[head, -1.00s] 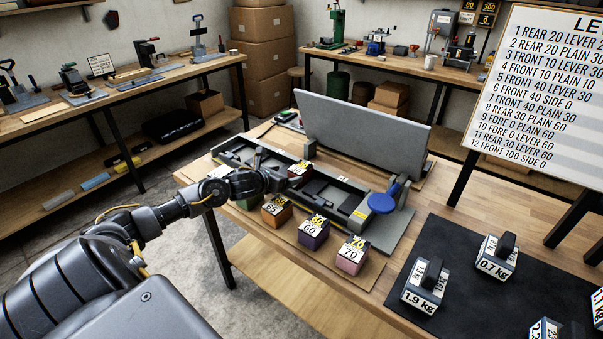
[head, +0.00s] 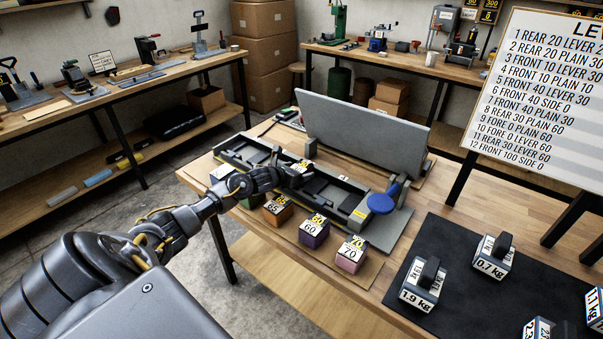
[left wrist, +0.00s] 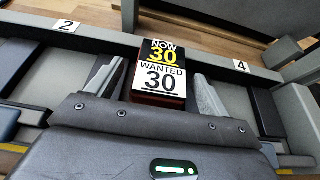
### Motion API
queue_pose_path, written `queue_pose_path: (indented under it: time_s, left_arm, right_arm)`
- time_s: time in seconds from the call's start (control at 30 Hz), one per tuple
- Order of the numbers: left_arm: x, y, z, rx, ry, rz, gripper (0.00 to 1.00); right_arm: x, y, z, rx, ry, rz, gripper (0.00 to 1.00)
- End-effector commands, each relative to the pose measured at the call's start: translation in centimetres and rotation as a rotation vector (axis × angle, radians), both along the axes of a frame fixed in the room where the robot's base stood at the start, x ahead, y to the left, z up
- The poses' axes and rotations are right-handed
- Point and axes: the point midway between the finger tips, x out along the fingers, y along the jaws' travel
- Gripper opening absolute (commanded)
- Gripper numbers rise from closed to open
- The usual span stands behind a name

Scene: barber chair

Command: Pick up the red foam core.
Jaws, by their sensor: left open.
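The red foam core (left wrist: 160,101) is a small block with dark red sides and a top label reading NOW 30, WANTED 30. It sits in the long dark tray fixture (head: 338,199), between the marks 2 and 4. In the head view only its label (head: 303,165) shows clearly, beside my gripper. My left gripper (head: 287,175) is over the tray. In the left wrist view my left gripper (left wrist: 158,75) is open, one finger on each side of the block, with gaps visible on both sides. My right gripper is out of view.
An orange block (head: 277,210), a purple block (head: 314,232) and a pink block (head: 350,256) stand in front of the tray. A grey raised lid (head: 362,135) stands behind it. A blue round pad (head: 381,203) is at its right end. Weights stand on a black mat (head: 455,265).

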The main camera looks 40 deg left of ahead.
Motion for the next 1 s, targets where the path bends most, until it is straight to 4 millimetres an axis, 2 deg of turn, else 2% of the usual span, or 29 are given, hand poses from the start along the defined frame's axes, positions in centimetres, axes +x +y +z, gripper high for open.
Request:
queue_pose_path:
  time_s: [0.07,0.43,0.77,1.0]
  left_arm:
    - [0.0,0.0,0.0,0.0,0.0,0.0,0.8]
    - [0.0,0.0,0.0,0.0,0.0,0.0,0.32]
    - [0.0,0.0,0.4,0.001,-0.001,0.0,0.3]
    - [0.0,0.1,3.0,0.003,-0.004,-0.001,0.3]
  right_arm:
    - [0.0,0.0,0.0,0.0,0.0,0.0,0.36]
    - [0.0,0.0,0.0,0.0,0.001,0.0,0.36]
    - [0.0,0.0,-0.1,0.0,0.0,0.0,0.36]
    - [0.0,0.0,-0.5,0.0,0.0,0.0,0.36]
